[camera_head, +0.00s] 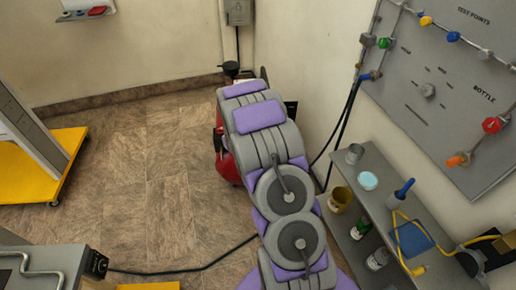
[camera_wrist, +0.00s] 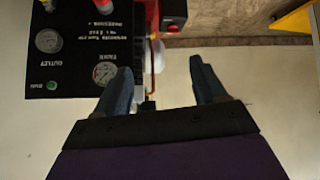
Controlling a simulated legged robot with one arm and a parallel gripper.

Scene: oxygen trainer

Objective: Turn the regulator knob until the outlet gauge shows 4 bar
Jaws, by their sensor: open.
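In the wrist view, a black panel (camera_wrist: 70,20) fills the upper left, with its lettering upside down. A round grey dial (camera_wrist: 48,40) lies beside the word OUTLET; its reading is too small to tell. A second gauge (camera_wrist: 103,71) lies by another label, near the left finger. A red knob-like part (camera_wrist: 105,15) is cut by the top edge; I cannot tell whether it is the regulator knob. My gripper (camera_wrist: 160,66) is open and empty, its fingers apart, with the panel mostly left of them. In the head view my arm hides most of the red machine (camera_head: 229,167).
A grey shelf (camera_head: 376,213) with cups and bottles stands at the right, below a wall panel (camera_head: 425,75) with colored valves. A yellow-based stand (camera_head: 68,142) is at the left. A black hose (camera_head: 190,270) crosses the floor. The left-middle floor is clear.

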